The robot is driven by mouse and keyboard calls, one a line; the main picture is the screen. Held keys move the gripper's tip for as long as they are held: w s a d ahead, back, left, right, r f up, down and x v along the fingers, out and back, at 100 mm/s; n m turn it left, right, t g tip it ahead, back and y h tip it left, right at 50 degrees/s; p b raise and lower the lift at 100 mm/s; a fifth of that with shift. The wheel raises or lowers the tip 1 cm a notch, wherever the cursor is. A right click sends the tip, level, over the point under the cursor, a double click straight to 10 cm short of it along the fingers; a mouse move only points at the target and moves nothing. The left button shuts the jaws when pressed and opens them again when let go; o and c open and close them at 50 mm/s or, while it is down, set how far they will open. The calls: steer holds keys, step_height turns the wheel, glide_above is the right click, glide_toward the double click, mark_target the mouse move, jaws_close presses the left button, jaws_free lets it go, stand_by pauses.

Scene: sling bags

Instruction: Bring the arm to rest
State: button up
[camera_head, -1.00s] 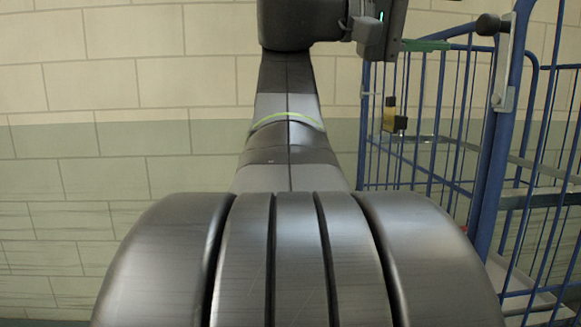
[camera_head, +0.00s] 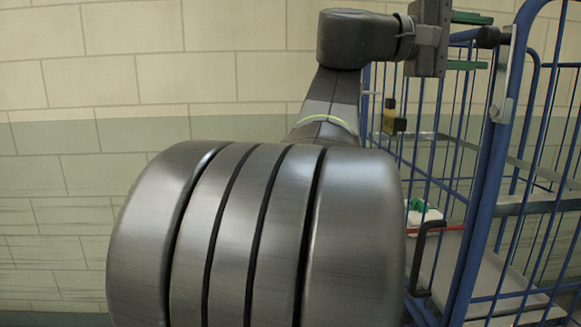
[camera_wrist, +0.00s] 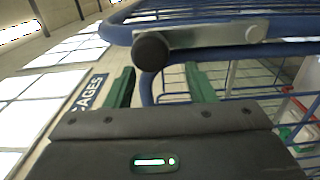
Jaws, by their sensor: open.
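I cannot tell whether a finger touches the cage. My arm stands up from the middle of the head view.
The cage fills the right side; a white and green item (camera_head: 424,213) lies low inside it. A black and yellow block (camera_head: 392,118) hangs on its bars. A tiled wall (camera_head: 90,120) is behind.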

steer(key=w+n+p, duration=0.1)
steer(key=w+f+n+p, duration=0.1)
steer(key=n, duration=0.1)
steer(key=w+f+n, duration=0.1)
steer(key=w+n, duration=0.1)
steer(key=shift+a+p, duration=0.15)
steer(key=shift+p, duration=0.25)
steer(key=shift+w+f+n+p, duration=0.3)
steer(key=shift+w+f+n, duration=0.2)
steer(key=shift+f+n, duration=0.35)
steer(key=shift+r, duration=0.1)
